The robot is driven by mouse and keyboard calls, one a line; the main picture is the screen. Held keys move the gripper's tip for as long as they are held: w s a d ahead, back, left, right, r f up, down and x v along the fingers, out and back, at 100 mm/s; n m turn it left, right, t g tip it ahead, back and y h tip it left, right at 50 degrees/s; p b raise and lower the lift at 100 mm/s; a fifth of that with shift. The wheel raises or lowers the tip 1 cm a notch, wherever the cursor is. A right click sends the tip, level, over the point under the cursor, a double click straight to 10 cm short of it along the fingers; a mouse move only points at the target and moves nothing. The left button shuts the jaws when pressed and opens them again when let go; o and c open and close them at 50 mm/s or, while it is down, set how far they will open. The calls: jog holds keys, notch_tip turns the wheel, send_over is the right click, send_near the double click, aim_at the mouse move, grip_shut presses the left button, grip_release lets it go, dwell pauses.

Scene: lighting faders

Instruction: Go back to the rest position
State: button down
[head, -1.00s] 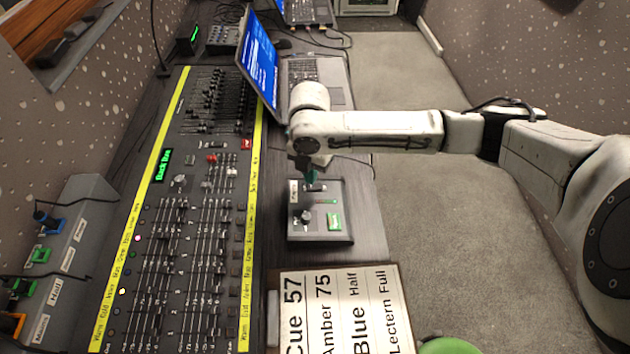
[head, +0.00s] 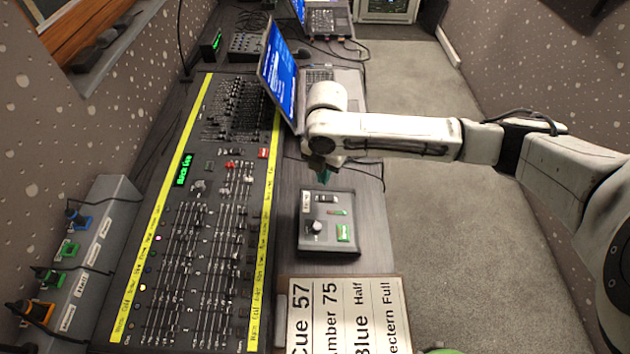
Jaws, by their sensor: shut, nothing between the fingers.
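My gripper (head: 323,175) shows in the head view at the end of my white arm, pointing down. Its teal fingertips are small and partly hidden by the wrist; they are shut with nothing between them. It is above the far edge of a small grey control box (head: 327,247), apart from its knob (head: 315,227) and green button (head: 343,233). The lighting desk (head: 190,260), with several faders and yellow label strips, lies left of the gripper.
An open laptop (head: 279,75) stands just behind and left of my wrist. A cue board (head: 345,315) lies at the near edge of the desk. A grey box with coloured plugs (head: 95,235) is at the far left. Carpeted floor (head: 450,240) to the right is clear.

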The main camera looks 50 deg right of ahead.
jog(key=w+a+r+m+t+y, duration=0.2)
jog(key=w+a+r, duration=0.15)
jog(key=a, duration=0.45)
jog(key=w+a+r+m+t+y, duration=0.1)
jog(key=w+a+r+m+t, duration=0.2)
jog(key=a, duration=0.6)
jog(key=w+a+r+m+t+y, duration=0.15)
jog(key=w+a+r, duration=0.25)
jog(key=a, duration=0.4)
jog(key=s+d+f+m+g+h, duration=0.1)
jog(key=s+d+f+m, duration=0.3)
jog(key=s, duration=0.6)
jog(key=s+d+f+m+g+h, duration=0.2)
jog(key=s+d+f+m, duration=0.2)
jog(key=s, duration=0.6)
jog(key=s+d+f+m+g+h, duration=0.1)
jog(key=s+d+f+m+g, duration=0.1)
jog(key=s+d+f+m, duration=0.2)
jog(key=shift+s+f+m+g+h, duration=0.1)
jog(key=shift+s+f+m, duration=0.35)
jog(key=shift+s, duration=0.65)
jog(key=shift+s+f+m+g+h, duration=0.15)
jog(key=shift+s+f, duration=0.5)
jog(key=shift+s, duration=0.5)
jog(key=shift+s+f+m+h, duration=0.1)
jog(key=shift+s+f+m, duration=0.15)
jog(key=shift+s+f, duration=0.6)
jog(key=shift+s+r, duration=0.25)
jog(key=shift+r, duration=0.05)
